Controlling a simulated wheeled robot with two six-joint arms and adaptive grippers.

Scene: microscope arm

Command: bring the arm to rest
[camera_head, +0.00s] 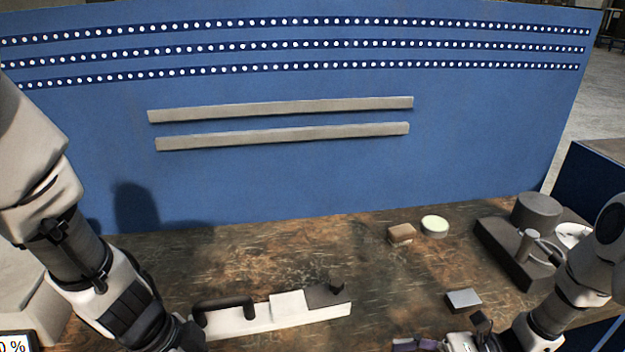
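A long white bar (270,317) lies on the table at the bottom centre. I cannot tell which part is the arm that the task names. My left gripper (188,338) is at the bottom left, beside the handle; whether it touches the handle is unclear. My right gripper (462,341) is at the bottom edge, right of the bar. Its fingers are partly cut off, and a small purple item (415,346) shows beside it.
A dark base with a cylinder (537,211) and a post stands at the right, partly behind my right arm. A brown block (401,233), a round pale-topped tin (434,226) and a small grey box (463,300) lie on the table. A blue panel (330,185) closes the back.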

